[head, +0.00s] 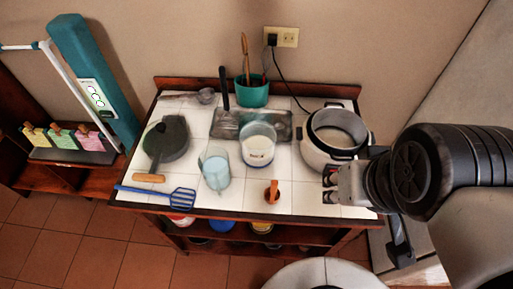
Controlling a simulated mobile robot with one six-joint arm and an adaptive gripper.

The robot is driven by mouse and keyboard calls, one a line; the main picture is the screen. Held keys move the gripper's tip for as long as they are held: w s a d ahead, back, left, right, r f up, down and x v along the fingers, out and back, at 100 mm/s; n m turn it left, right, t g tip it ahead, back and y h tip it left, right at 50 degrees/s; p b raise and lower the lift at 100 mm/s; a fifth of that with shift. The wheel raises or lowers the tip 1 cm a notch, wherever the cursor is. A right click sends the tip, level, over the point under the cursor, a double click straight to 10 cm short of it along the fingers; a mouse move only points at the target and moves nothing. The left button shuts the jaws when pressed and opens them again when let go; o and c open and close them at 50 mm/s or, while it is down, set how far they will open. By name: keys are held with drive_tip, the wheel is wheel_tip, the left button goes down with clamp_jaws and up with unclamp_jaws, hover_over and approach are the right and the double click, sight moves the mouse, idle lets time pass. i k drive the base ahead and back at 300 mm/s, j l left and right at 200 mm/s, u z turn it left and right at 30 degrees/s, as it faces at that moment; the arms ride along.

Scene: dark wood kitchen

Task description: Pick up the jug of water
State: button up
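The jug of water (215,171) is a clear jug with pale blue contents. It stands upright on the white tiled table top, left of the middle and near the front edge. My gripper (328,187) is at the right front of the table, well to the right of the jug and not touching it. Its two fingertips show apart and point left, with nothing seen between them, so it looks open. My arm hides the right front corner of the table.
A clear container with white contents (258,150) stands behind and right of the jug. A blue slotted spatula (180,198), a dark pan (168,138), a small orange-handled item (271,191) and a white pot (316,155) are around. A teal utensil pot (252,95) stands at the back.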

sight(213, 162)
drive_tip(key=j+u, duration=0.15)
drive_tip(key=j, duration=0.5)
drive_tip(key=j+u, duration=0.1)
drive_tip(key=j, duration=0.6)
drive_tip(key=i+j+u, duration=0.15)
drive_tip(key=j, duration=0.5)
